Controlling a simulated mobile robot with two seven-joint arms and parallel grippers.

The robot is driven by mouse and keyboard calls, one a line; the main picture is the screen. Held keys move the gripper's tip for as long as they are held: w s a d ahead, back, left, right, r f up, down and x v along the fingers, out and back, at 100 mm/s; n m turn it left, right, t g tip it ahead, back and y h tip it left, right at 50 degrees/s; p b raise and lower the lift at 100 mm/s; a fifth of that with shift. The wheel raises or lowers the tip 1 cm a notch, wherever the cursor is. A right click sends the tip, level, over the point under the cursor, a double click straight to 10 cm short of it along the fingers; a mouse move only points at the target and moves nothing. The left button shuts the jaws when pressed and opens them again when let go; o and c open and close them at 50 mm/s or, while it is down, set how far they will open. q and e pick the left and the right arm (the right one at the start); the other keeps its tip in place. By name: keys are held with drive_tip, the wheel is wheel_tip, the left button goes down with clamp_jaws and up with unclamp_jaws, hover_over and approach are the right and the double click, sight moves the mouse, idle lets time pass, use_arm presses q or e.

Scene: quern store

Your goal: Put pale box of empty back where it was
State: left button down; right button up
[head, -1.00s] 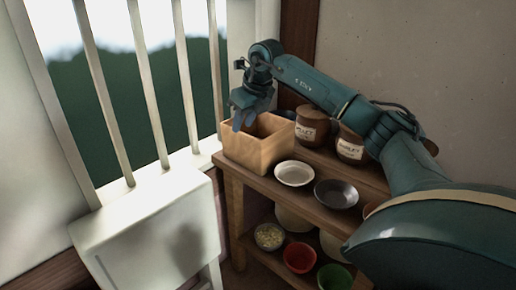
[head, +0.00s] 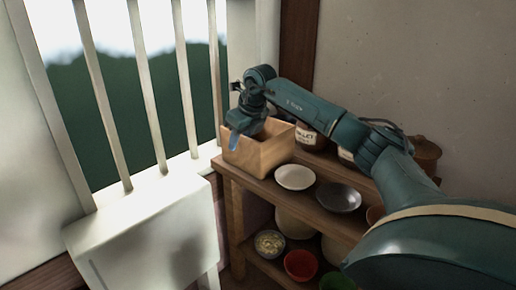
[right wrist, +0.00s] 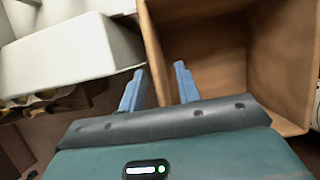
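The pale box (head: 262,157) is an open-topped, light wooden box. It stands upright at the left end of the shelf's top board. The right wrist view shows its bare inside (right wrist: 205,60), with nothing in the part that shows. My right gripper (head: 235,141) is at the box's left wall, pointing down. In the right wrist view my right gripper (right wrist: 158,85) is open, with one blue finger outside the wall and one inside. There is a gap between the fingers and the wall. My left gripper is not in view.
Several bowls fill the lower shelf. A barred window (head: 150,95) and a white block-like stand (head: 140,230) are close on the left.

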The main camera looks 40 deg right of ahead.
drive_tip(key=shift+f, duration=0.25)
idle(0.3)
clamp_jaws()
drive_tip(key=shift+r, duration=0.1)
idle(1.2)
